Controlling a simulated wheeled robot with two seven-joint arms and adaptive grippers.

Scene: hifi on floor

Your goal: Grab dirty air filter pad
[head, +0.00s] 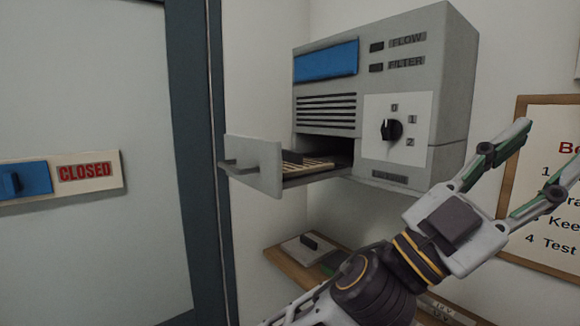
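A grey wall unit (455,75) has its filter drawer (255,165) pulled out to the left. Inside the drawer lies a beige slatted pad (318,163), which looks like the dirty filter pad. It is partly hidden by the drawer front and sides. My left gripper (548,152), on the arm rising from the bottom, points up and right. Its fingers are spread and empty, in front of the wall sign and well right of the drawer. My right gripper is out of view.
Below the unit, a wooden shelf (290,268) holds a flat grey piece with a dark handle (309,244); my arm hides part of the shelf. A framed sign (508,185) hangs right. A door with a CLOSED plate (88,172) stands left. Space before the drawer front looks clear.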

